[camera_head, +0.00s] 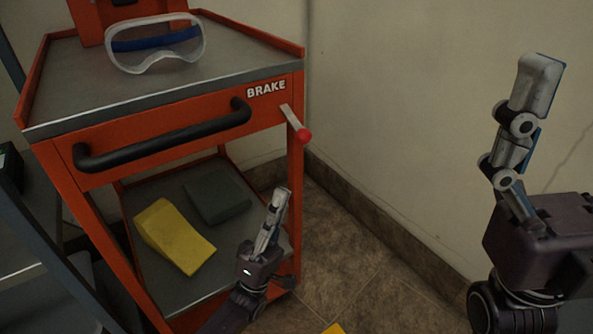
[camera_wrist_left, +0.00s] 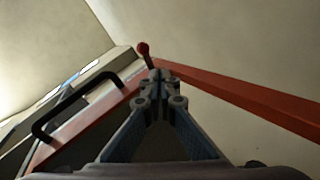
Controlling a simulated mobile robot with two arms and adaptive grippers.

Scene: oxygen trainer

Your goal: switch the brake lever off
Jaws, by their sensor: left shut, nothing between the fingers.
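The brake lever (camera_head: 295,123) is a short pale bar with a red knob on the cart's right front corner, beside the word BRAKE. It slants down and to the right in the head view. Its red knob (camera_wrist_left: 143,48) also shows in the left wrist view, just beyond the fingertips. My left gripper (camera_head: 282,192) is shut and empty, pointing up, below the lever and apart from it. In the left wrist view its fingertips (camera_wrist_left: 159,76) meet and hide the lever's lower part. My right gripper (camera_head: 541,62) stands raised at the right, far from the lever; its fingers appear together.
The orange cart (camera_head: 215,136) has a black handle (camera_head: 160,138) across its front. Safety goggles (camera_head: 157,44) lie on top. A yellow wedge (camera_head: 173,236) and a dark grey block (camera_head: 216,194) lie on the lower shelf. Walls stand behind and right; open floor lies right of the cart.

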